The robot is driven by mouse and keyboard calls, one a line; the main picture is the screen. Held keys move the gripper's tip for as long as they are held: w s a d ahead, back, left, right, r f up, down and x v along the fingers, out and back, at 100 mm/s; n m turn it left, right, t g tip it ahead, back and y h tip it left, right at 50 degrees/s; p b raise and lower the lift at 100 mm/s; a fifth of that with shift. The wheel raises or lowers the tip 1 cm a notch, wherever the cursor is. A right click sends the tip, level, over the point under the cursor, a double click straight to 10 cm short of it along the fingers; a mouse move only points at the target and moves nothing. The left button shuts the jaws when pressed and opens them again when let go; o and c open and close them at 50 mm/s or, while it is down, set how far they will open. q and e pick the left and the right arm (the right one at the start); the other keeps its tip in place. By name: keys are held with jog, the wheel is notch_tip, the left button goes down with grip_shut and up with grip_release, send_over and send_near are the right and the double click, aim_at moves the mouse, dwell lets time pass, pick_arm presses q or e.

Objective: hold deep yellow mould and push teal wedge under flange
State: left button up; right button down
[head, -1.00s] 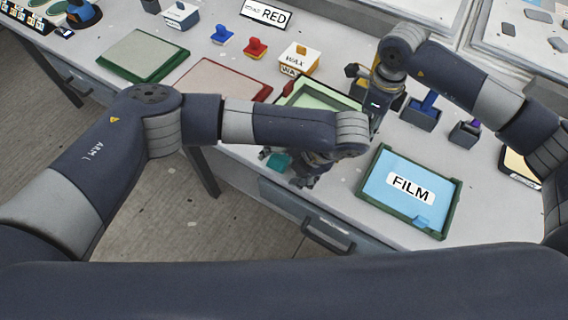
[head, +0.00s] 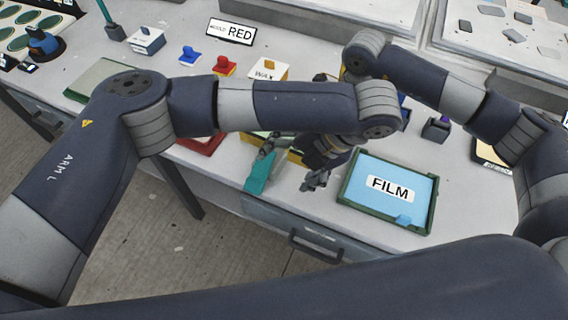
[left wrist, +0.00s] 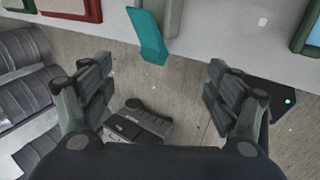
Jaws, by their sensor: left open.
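The teal wedge (head: 261,172) shows at the table's front edge in the head view. In the left wrist view the wedge (left wrist: 148,38) lies ahead of the fingertips, between their lines, and overlaps the table edge. My left gripper (head: 291,164) is open with nothing between its fingers; its spread fingers also show in the left wrist view (left wrist: 152,80). A small yellow strip (head: 296,157), likely the deep yellow mould, shows beneath my left arm; the rest is hidden. My right gripper (head: 322,78) is mostly hidden behind my left arm, so its jaws cannot be read.
The blue FILM sheet lies in a green-framed tray (head: 344,199) to the right of my left gripper. A red-edged board (head: 205,146) is partly under my left arm. A WAX box (head: 268,69) and red and blue stamps stand behind. A drawer handle (head: 314,247) juts out in front.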

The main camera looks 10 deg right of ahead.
pick_arm(q)
jog(key=shift+c, duration=0.6)
jog(key=shift+w+a+f, duration=0.1)
jog(key=shift+a+f, duration=0.05)
jog(key=shift+a, duration=0.1)
jog(key=c, duration=0.9)
jog(key=shift+w+a+f+g+h, duration=0.15)
jog(key=shift+a+g+h, duration=0.15)
jog(key=shift+a, duration=0.25)
jog(key=shift+w+a+f+g+h, duration=0.1)
jog(key=shift+a+f+g+h, duration=0.1)
jog(key=shift+a+h, duration=0.25)
grip_shut()
jog(key=s+a+g+h, duration=0.1)
jog(key=a+g+h, duration=0.1)
jog(key=a+h, duration=0.35)
notch_tip(320, 180, down, 6)
jog(key=a+y, duration=0.1)
jog(key=shift+s+a, duration=0.15)
jog(key=shift+a, duration=0.2)
